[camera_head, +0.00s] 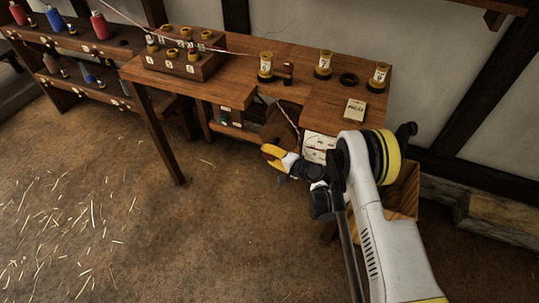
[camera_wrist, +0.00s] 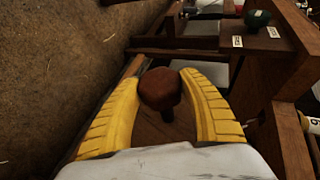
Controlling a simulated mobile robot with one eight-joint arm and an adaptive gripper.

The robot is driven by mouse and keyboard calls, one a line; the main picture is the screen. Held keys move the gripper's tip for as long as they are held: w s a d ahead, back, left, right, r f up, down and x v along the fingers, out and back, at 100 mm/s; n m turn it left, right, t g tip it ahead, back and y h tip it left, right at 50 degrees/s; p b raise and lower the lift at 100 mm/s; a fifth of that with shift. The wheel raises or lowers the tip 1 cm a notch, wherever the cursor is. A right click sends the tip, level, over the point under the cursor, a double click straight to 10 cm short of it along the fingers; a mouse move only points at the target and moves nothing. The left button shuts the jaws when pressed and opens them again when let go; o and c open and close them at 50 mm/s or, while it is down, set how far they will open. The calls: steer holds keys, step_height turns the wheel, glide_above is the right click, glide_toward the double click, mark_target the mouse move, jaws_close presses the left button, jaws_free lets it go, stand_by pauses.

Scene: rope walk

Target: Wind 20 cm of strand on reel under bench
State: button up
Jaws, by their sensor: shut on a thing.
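The reel (camera_head: 283,127) is a brown disc under the bench, partly hidden by my gripper and the bench top. A pale reddish strand (camera_head: 225,50) crosses from the upper left to the bench top. A strand length (camera_head: 292,119) also shows below the top beside the reel. My gripper (camera_head: 272,154) is at the reel's lower front. In the wrist view, my gripper's yellow fingers (camera_wrist: 164,78) are closed around a round brown knob (camera_wrist: 160,90) on a short stem. The brown surface behind the knob (camera_wrist: 150,130) appears to be the reel's face.
The wooden bench (camera_head: 225,92) carries a block of bobbins (camera_head: 185,62), several yellow-black spools (camera_head: 326,63), a dark ring (camera_head: 348,79) and a labelled box (camera_head: 355,110). White labelled panels (camera_head: 318,148) stand right of the reel. A spool rack (camera_head: 75,50) is at left. The floor ahead is open.

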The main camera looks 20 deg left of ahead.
steer(key=o, duration=1.2)
steer(key=r, duration=0.9)
steer(key=shift+a+r, duration=0.25)
steer(key=shift+r, duration=0.15)
steer(key=shift+d+r, duration=0.1)
